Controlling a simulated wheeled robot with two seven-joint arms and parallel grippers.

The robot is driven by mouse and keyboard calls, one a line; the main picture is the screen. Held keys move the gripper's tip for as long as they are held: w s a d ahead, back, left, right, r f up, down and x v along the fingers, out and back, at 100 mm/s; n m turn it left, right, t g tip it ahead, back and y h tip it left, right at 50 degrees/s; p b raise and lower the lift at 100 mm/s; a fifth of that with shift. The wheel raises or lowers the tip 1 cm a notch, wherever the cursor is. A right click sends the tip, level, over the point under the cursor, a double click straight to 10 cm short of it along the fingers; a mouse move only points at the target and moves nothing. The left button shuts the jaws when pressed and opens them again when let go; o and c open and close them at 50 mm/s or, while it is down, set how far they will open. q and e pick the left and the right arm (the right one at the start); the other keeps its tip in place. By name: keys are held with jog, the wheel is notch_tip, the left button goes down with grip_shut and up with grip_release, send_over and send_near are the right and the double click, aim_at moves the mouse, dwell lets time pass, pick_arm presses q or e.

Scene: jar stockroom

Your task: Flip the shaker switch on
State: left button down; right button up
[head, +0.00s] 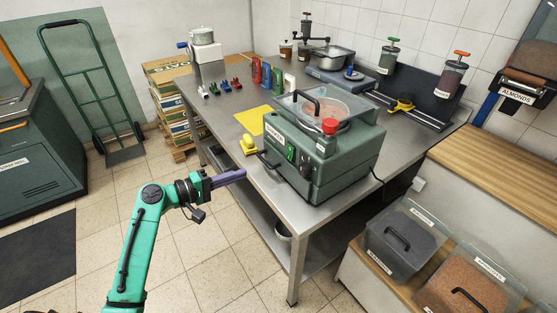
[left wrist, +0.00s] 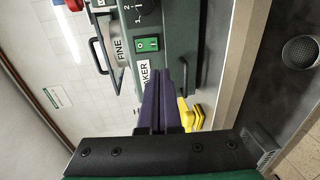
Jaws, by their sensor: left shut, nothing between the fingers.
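The shaker (head: 350,157) is a dark green machine on the steel table, with a clear bin of reddish material on top. Its green rocker switch (head: 291,153) is on the front panel; it also shows in the left wrist view (left wrist: 148,44), above a partly hidden label. I cannot tell which way the rocker is pressed. My left gripper (head: 243,173) has purple fingers, shut and empty, in front of the panel and apart from the switch in the head view. In the left wrist view its fingertips (left wrist: 159,72) lie just below the switch.
A black handle (head: 268,160) juts from the shaker's front. A yellow object (head: 249,145) and a yellow sheet (head: 253,120) lie on the steel table (head: 305,213) to its left. Lidded bins (head: 400,243) stand at the lower right. The floor around my left arm is clear.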

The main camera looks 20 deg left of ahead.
pick_arm(q)
jog(key=shift+s+d+r, duration=0.1)
jog(key=shift+d+r, duration=0.15)
jog(key=shift+r, duration=0.25)
jog(key=p, duration=0.3)
send_near(288, 158)
jog(key=x, duration=0.5)
jog(key=shift+w+d+r, duration=0.1)
jog(key=shift+w+d, duration=0.15)
jog(key=shift+w, duration=0.1)
jog(key=shift+w+d, duration=0.35)
jog(key=shift+w, duration=0.05)
